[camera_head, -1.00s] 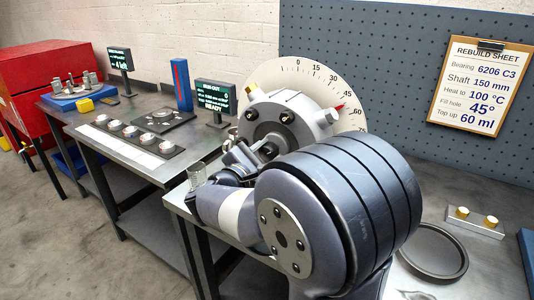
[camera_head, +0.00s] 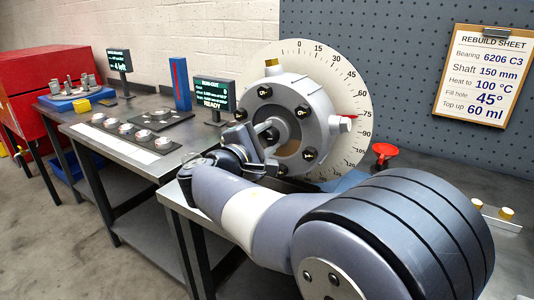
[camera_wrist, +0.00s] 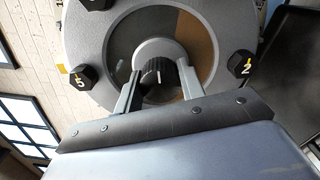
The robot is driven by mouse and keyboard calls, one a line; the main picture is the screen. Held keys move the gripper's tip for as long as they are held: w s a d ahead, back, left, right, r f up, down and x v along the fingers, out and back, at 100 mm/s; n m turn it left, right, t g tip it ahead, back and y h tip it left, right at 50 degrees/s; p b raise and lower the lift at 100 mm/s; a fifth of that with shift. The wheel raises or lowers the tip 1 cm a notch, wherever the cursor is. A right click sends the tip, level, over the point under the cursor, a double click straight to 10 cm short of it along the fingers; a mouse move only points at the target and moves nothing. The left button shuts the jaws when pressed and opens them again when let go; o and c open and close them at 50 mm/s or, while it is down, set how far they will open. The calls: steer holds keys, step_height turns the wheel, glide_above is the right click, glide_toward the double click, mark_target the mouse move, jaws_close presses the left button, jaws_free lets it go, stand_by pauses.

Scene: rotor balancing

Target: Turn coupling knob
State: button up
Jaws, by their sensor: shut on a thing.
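The round grey coupling (camera_head: 300,120) stands on the bench with several black numbered bolts on its face. It also shows close up in the wrist view (camera_wrist: 90,40). A black ribbed knob with a white line (camera_wrist: 157,70) sits at its centre, in a round recess with a brown-tinted part. My gripper (camera_wrist: 157,82) is shut on the knob, one finger on each side. In the head view my gripper (camera_head: 267,133) reaches the coupling's centre from the front and covers much of the knob. A brass plug (camera_head: 272,66) is at the coupling's top, and a red pointer is near 75 on the dial.
A white degree dial (camera_head: 325,58) stands behind the coupling. The rebuild sheet (camera_head: 487,75) on the pegboard gives fill hole 45°. A run-out display (camera_head: 214,95) reading READY is at left. A red funnel-like part (camera_head: 384,152) is right of the coupling.

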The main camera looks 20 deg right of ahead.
steer(key=shift+f+m+b, duration=0.2)
steer(key=shift+m+b, duration=1)
steer(key=shift+b, duration=0.35)
steer(key=shift+r, duration=0.15)
steer(key=o, duration=1)
steer(key=v, duration=1.1)
steer(key=shift+w+d, duration=0.15)
steer(key=shift+d, duration=0.05)
steer(key=x, duration=1)
steer(key=shift+w+d, duration=0.2)
